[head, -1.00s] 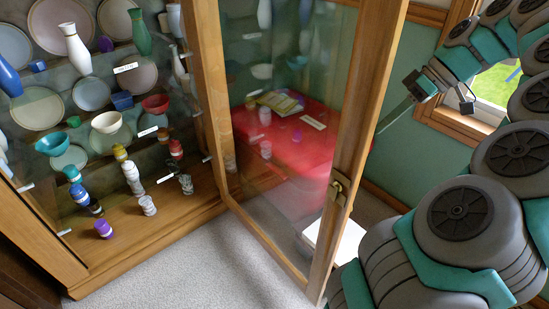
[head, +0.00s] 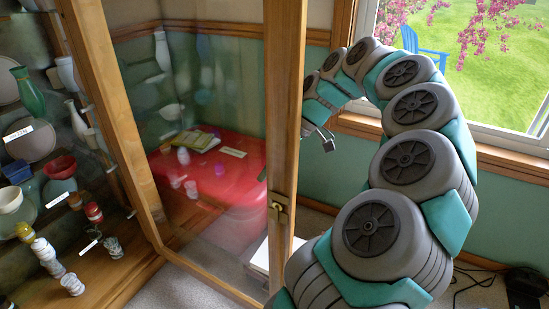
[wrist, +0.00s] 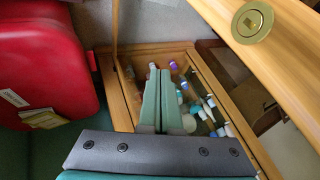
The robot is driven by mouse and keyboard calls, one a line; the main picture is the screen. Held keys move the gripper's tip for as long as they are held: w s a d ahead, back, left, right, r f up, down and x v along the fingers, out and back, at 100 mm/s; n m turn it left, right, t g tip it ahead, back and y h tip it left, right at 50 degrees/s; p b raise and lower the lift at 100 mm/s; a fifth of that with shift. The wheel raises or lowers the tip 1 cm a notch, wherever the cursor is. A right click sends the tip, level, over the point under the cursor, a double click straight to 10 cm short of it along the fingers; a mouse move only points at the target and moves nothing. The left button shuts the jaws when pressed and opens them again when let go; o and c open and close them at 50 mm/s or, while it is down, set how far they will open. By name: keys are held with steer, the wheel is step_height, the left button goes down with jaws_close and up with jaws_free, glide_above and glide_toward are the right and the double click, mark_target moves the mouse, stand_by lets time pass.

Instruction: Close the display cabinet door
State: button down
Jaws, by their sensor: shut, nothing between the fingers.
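The display cabinet door (head: 283,120) is a wooden frame with a glass pane and stands wide open, swung out from the cabinet (head: 95,280). Its brass latch (head: 280,207) is on the free-edge post. In the wrist view a wooden rail with a round brass fitting (wrist: 253,22) crosses the upper right. My gripper (wrist: 162,103) is shut and empty, its teal fingers side by side.
Cabinet shelves hold vases, bowls and jars, such as a green vase (head: 28,92) and a red bowl (head: 60,167). A red-covered table (head: 225,185) shows through the door glass and at left in the wrist view (wrist: 40,60). A window (head: 470,80) is at right.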

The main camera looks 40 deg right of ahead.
mark_target(241, 203)
steer(key=shift+s+a+f+p, duration=0.15)
steer(key=shift+s+a+f, duration=0.1)
steer(key=shift+a, duration=0.55)
steer(key=shift+s+a+f+p, duration=0.1)
steer(key=shift+a+f, duration=0.1)
steer(key=shift+a, duration=0.6)
steer(key=shift+s+a+f+p, duration=0.15)
steer(key=shift+s+a+f, duration=0.1)
steer(key=shift+a, duration=0.55)
